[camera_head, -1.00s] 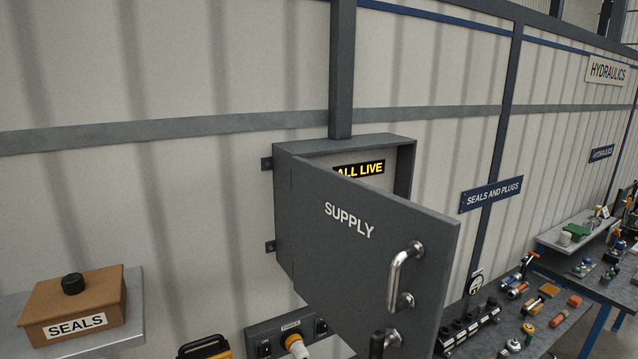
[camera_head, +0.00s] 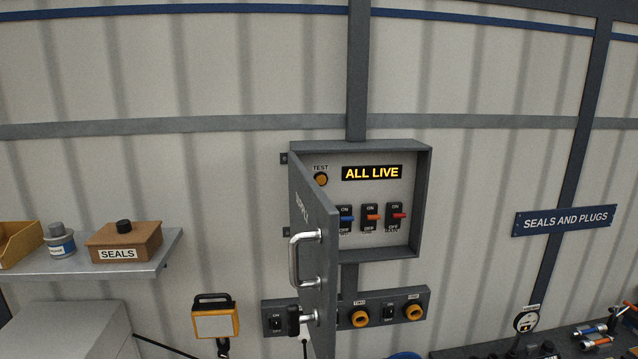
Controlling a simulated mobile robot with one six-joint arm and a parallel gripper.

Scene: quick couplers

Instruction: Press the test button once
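The round orange test button (camera_head: 321,179) sits at the upper left inside the grey supply cabinet (camera_head: 424,205), under a TEST label. Beside it a display (camera_head: 372,173) reads ALL LIVE in yellow. Below are a blue switch (camera_head: 346,217), an orange switch (camera_head: 372,217) and a red switch (camera_head: 398,215). The cabinet door (camera_head: 318,240) is swung open toward me, with a metal handle (camera_head: 294,258). The button shows just clear of the door's edge. My gripper is not in view.
Under the cabinet is a socket strip (camera_head: 428,300) with rocker switches and yellow-ringed sockets. A shelf at left (camera_head: 165,255) holds a SEALS box (camera_head: 125,241) and a tin (camera_head: 60,240). A work lamp (camera_head: 215,318) hangs lower left. A bench (camera_head: 460,352) is at lower right.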

